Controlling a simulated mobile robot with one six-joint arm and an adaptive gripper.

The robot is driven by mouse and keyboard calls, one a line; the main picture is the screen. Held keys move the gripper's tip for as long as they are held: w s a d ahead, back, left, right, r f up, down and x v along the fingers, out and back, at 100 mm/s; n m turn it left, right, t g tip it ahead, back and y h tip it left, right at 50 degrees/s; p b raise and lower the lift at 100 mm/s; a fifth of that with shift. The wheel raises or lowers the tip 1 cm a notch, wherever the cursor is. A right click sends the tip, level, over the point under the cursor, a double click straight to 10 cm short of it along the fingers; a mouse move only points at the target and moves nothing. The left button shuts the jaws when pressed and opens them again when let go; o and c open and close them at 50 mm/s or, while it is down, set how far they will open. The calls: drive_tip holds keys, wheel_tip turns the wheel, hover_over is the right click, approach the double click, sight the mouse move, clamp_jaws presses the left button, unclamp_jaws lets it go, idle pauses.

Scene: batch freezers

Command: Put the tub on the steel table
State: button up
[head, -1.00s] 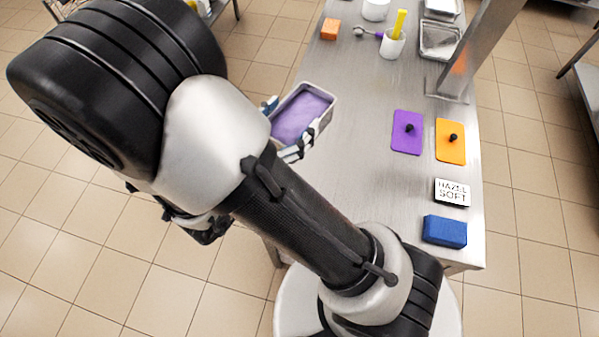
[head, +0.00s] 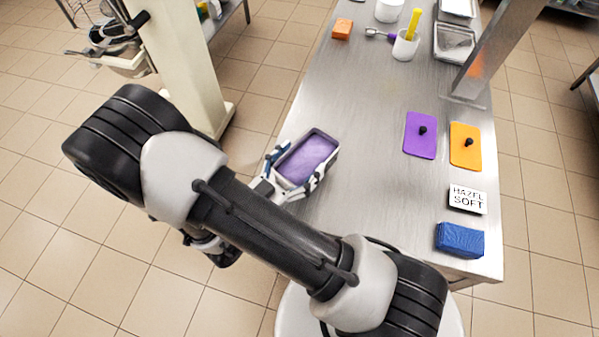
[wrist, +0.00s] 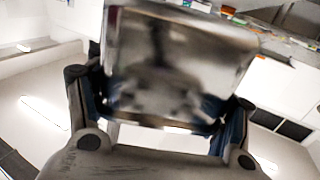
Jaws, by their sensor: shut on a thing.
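The tub (head: 307,158) is a rectangular steel pan filled with purple stuff, in the middle of the head view. My gripper (head: 294,165) is shut on the tub, with a finger on either side of its near end. In the wrist view the tub's shiny steel wall (wrist: 180,65) stands between the fingers of my gripper (wrist: 163,118). The steel table (head: 365,130) runs lengthwise through the head view. The tub appears over the table's left edge; I cannot tell whether it touches the top.
On the table's right lie a purple lid (head: 420,136), an orange lid (head: 466,147), a HAZEL SOFT sign (head: 468,199) and a blue block (head: 460,240). An orange block (head: 342,29), a scoop (head: 379,34), white containers (head: 405,46) and steel pans (head: 455,42) stand farther back. The middle is clear.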

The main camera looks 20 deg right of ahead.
sight(300, 177)
drive_tip(key=shift+f+b, duration=0.65)
drive_tip(key=shift+f, duration=1.35)
drive_tip(key=shift+f, duration=0.15)
drive_tip(key=o, duration=1.6)
drive_tip(key=shift+c, duration=0.2)
